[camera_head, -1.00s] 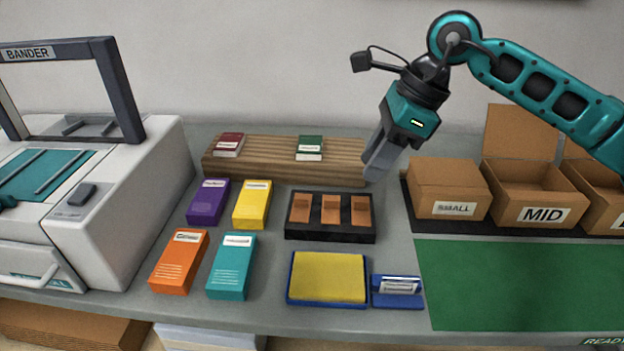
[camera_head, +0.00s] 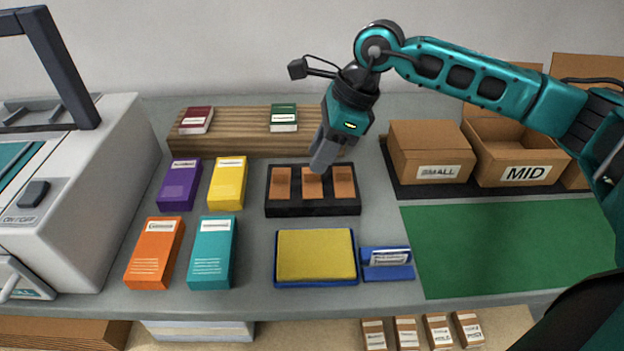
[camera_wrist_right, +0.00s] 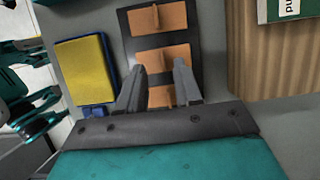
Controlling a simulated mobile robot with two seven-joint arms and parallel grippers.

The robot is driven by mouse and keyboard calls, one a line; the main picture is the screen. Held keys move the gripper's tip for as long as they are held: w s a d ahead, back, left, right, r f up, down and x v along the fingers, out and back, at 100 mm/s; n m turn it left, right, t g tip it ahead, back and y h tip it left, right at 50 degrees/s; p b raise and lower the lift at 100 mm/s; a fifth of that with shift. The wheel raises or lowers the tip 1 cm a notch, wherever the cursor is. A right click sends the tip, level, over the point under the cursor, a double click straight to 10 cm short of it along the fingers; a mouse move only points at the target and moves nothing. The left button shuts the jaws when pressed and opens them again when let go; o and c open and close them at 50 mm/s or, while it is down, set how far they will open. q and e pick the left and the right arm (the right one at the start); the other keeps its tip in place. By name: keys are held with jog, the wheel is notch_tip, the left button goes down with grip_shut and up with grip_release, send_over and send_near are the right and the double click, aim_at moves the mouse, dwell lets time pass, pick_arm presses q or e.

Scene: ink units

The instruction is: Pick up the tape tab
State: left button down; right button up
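Three brown tape tabs lie in a row in a black holder (camera_head: 312,208): left (camera_head: 281,184), middle (camera_head: 311,188) and right (camera_head: 344,182). My right gripper (camera_head: 319,168) is over the holder, fingers down, in front of the middle tab's upper part. In the right wrist view my right gripper (camera_wrist_right: 157,76) is open and empty; its fingers flank the view of the tabs. There the middle tab (camera_wrist_right: 165,57) shows at the fingertips, and the tab closest to the palm (camera_wrist_right: 162,96) is partly hidden. Contact cannot be told. My left gripper is not identifiable.
A yellow pad (camera_head: 316,255) and blue card stand (camera_head: 386,263) lie in front. Coloured boxes, including a yellow one (camera_head: 227,184), are left. A SMALL carton (camera_head: 431,152) and green mat (camera_head: 500,240) are right.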

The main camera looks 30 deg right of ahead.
aim_at(307, 182)
jog(key=x, duration=0.4)
jog(key=shift+d+f, duration=0.2)
jog(key=shift+d, duration=0.1)
jog(key=shift+c, duration=0.5)
grip_shut()
